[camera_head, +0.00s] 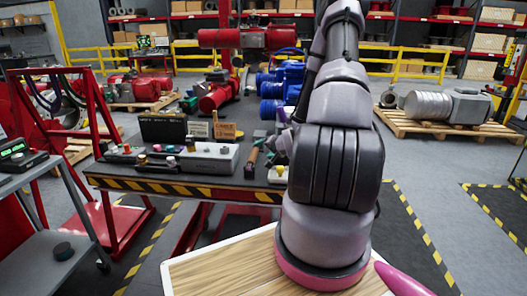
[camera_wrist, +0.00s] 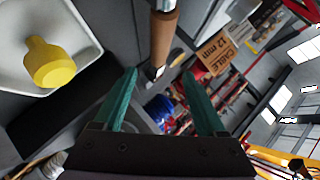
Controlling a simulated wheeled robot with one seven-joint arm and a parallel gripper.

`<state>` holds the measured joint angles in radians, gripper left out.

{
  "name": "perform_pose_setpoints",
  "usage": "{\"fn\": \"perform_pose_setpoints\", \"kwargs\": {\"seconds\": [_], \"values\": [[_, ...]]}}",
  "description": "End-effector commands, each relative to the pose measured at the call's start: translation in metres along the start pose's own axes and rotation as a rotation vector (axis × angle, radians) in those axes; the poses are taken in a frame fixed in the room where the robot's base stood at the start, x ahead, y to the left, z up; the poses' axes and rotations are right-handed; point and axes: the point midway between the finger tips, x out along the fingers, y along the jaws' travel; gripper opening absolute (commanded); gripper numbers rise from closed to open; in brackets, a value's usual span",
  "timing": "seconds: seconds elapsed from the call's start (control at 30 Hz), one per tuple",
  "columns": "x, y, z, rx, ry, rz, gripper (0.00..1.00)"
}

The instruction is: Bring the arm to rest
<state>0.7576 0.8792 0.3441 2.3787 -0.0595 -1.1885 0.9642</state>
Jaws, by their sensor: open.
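My arm (camera_head: 335,165) rises over the front edge of the workbench (camera_head: 150,186) in the head view and hides most of what lies behind it. In the wrist view the two teal fingers of my gripper (camera_wrist: 160,74) are apart. A tool with a brown handle (camera_wrist: 163,38) shows beyond and between the fingertips; nothing is seen clamped. The same kind of brown-handled tool (camera_head: 252,156) is on the bench left of my arm. A yellow knob-like piece (camera_wrist: 50,62) lies in a white tray (camera_wrist: 88,48) left of the fingers.
A grey control box (camera_head: 205,158) and a cardboard cable box (camera_head: 226,130) stand on the bench. Red (camera_head: 215,98) and blue (camera_head: 284,80) valve equipment is behind. A grey cart (camera_head: 40,190) is at left.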

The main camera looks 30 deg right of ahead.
Motion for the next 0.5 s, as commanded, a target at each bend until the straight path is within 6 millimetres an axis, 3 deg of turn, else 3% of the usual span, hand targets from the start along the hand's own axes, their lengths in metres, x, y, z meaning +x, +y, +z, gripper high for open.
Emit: {"fn": "perform_pose_setpoints", "kwargs": {"seconds": [0.33,0.5], "values": [[0.0,-0.002,-0.001,-0.006,-0.001,0.003,0.74],[-0.009,-0.022,-0.015,-0.082,-0.017,0.049,0.74]]}}
